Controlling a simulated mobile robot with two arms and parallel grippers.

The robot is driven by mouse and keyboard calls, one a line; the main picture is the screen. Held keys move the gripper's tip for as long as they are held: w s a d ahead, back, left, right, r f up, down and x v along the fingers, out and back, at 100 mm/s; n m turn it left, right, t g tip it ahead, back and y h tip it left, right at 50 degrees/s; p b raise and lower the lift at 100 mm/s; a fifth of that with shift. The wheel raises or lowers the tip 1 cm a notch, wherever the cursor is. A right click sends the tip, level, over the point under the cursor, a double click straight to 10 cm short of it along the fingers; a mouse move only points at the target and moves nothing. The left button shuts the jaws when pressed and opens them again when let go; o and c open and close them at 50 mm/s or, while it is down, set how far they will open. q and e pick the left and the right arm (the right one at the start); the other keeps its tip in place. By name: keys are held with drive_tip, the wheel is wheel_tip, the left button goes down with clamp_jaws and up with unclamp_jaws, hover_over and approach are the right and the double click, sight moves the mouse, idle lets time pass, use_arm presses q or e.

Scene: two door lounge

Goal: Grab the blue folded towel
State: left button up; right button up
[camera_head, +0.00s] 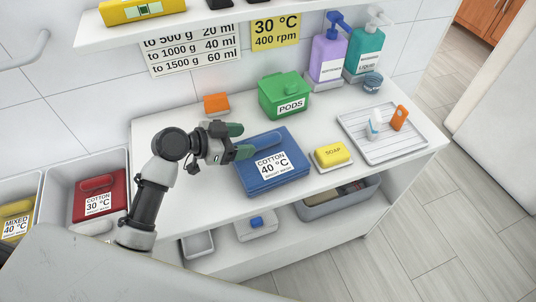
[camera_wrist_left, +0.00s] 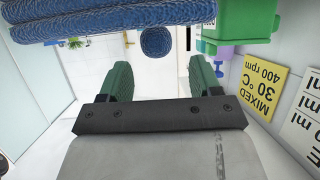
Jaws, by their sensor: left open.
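The blue folded towel (camera_head: 292,176) lies on the white counter, with a white "COTTON 40 °C" label on it and a raised roll along its top. My left gripper (camera_head: 240,141) is open at the towel's left end, its green fingertips on either side of the line of the roll. In the left wrist view the towel (camera_wrist_left: 110,22) spans the top, and the round end of its roll shows ahead between the open fingers (camera_wrist_left: 161,78). I cannot tell whether the fingers touch it. My right gripper is not in view.
A green pods box (camera_head: 284,98) stands behind the towel and an orange block (camera_head: 216,103) behind my gripper. Yellow soap (camera_head: 332,154) sits close to the towel's right. A white ribbed tray (camera_head: 365,150) is farther right. The counter's left front (camera_head: 190,205) is clear.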

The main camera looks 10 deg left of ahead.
sight(259, 139)
use_arm(q)
drive_tip(key=p+x, duration=0.1)
drive_tip(key=x, duration=0.2)
drive_tip(key=shift+w+d, duration=0.1)
drive_tip(key=shift+d, duration=0.3)
drive_tip(key=shift+w+d+f, duration=0.25)
drive_tip(key=shift+w+d, duration=0.05)
drive_tip(key=shift+w, duration=0.05)
clamp_jaws()
